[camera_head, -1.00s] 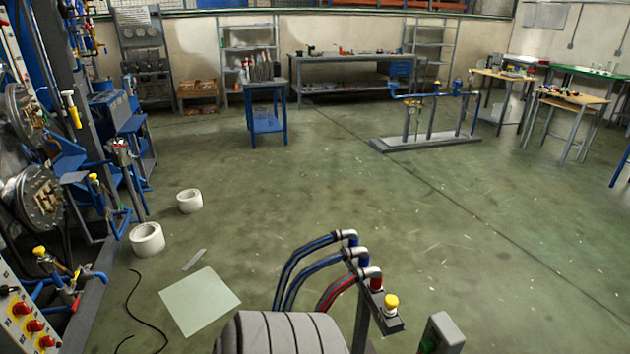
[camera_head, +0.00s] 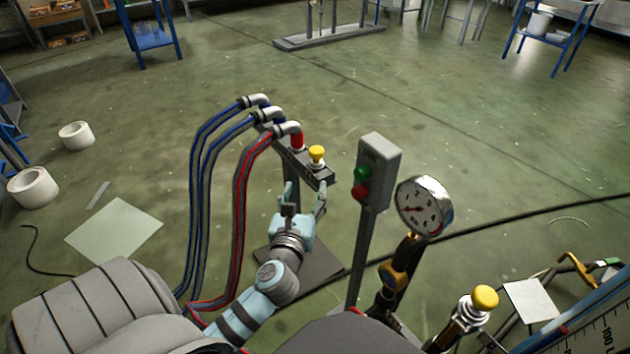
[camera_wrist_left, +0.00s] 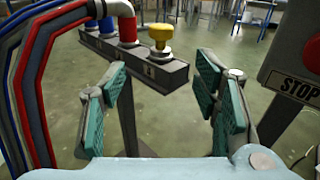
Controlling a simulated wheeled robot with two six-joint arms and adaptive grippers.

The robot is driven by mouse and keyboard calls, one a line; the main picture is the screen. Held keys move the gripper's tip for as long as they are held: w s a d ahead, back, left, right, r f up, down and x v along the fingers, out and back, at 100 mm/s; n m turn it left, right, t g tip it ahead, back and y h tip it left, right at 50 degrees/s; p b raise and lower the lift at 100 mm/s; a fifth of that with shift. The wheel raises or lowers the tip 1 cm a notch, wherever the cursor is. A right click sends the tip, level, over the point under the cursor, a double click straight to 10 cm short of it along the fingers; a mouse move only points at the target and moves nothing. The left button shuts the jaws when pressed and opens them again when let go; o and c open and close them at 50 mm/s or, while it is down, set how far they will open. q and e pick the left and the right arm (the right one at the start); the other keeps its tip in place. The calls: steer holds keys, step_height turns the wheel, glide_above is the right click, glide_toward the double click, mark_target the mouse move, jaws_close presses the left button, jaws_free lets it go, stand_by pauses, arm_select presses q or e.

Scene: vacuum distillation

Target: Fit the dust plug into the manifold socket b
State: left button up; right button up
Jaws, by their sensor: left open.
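A yellow-capped plug (camera_head: 317,155) stands upright on a metal collar at the near end of the manifold bar (camera_head: 296,158). It also shows in the left wrist view (camera_wrist_left: 160,38), where the bar (camera_wrist_left: 150,70) has a small unreadable mark below the plug. I cannot tell how deep it sits; its socket is hidden under it. My left gripper (camera_head: 305,197) is open and empty, just below and in front of the bar's end. In the left wrist view its teal finger pads (camera_wrist_left: 160,100) are wide apart, with the plug beyond and above them. My right gripper is not in view.
Blue and red hoses (camera_head: 238,190) rise left of my left arm to the manifold's other ports. A post with a button box (camera_head: 378,172) stands close to the gripper's right, with a pressure gauge (camera_head: 424,207) beside it. Open floor lies beyond the manifold.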

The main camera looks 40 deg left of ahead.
mark_target(315, 155)
arm_select(q)
steer(key=b+x, duration=0.1)
steer(key=x, duration=0.2)
steer(key=r+b+x, duration=0.1)
steer(key=x, duration=0.2)
steer(key=b+x, duration=0.1)
steer(key=x, duration=0.3)
steer(key=shift+r, duration=0.25)
steer(key=b+x, duration=0.2)
steer(key=x, duration=0.1)
steer(key=shift+w+a, duration=0.15)
steer(key=shift+w, duration=0.15)
steer(key=shift+w+a, duration=0.1)
steer(key=shift+w, duration=0.15)
steer(key=shift+r, duration=0.1)
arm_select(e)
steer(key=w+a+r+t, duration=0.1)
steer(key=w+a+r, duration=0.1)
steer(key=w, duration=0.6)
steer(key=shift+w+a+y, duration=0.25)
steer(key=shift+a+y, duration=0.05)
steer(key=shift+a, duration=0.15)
arm_select(q)
jaws_close()
